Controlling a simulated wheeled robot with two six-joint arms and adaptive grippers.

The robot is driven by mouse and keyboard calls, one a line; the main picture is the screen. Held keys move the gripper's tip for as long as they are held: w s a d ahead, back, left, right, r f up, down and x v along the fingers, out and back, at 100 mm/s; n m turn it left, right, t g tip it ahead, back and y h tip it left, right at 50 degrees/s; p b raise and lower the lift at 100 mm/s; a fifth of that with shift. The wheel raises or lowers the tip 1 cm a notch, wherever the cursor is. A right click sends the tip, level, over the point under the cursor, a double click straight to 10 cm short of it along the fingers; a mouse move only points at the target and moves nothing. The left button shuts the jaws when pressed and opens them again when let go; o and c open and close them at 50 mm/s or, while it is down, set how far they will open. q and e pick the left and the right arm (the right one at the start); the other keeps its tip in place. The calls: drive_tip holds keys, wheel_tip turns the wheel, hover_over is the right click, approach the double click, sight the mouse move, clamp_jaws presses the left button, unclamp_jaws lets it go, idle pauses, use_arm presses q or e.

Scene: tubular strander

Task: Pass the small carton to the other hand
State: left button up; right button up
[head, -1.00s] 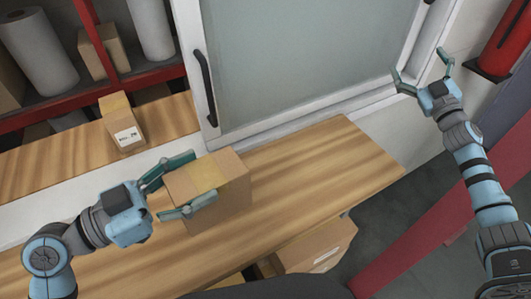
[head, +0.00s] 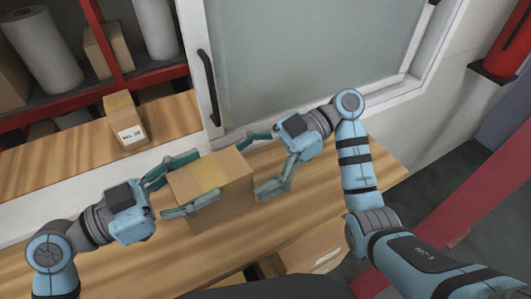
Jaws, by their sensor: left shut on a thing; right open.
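The small carton (head: 222,203) is a brown cardboard box with a tan tape strip, in the middle of the head view over the wooden worktop. My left gripper (head: 183,190) is shut on its left side, with one finger along the far side and one across the near side. My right gripper (head: 258,162) is open at the carton's right side, its two fingers pointing left towards it. The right fingers look close to the carton's right face; I cannot tell whether they touch it.
The wooden worktop (head: 345,185) is bare to the right. A sliding window with a black handle (head: 208,85) rises behind. Red shelving (head: 105,45) holds rolls and boxes. Another box (head: 310,250) sits below the worktop.

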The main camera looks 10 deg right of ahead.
use_arm(q)
drive_tip(key=shift+a, duration=0.2)
use_arm(e)
drive_tip(key=x, duration=0.8)
drive_tip(key=shift+w+r, duration=0.1)
use_arm(q)
drive_tip(key=shift+d, duration=0.2)
use_arm(e)
drive_tip(key=shift+o, duration=0.5)
use_arm(q)
drive_tip(key=shift+s, duration=0.15)
use_arm(e)
drive_tip(key=c, duration=1.6)
use_arm(q)
drive_tip(key=o, duration=1.4)
drive_tip(key=shift+c, duration=0.2)
use_arm(e)
drive_tip(key=shift+c, duration=0.2)
use_arm(q)
drive_tip(key=o, duration=0.3)
use_arm(e)
drive_tip(key=c, duration=0.4)
use_arm(q)
drive_tip(key=shift+a, duration=0.15)
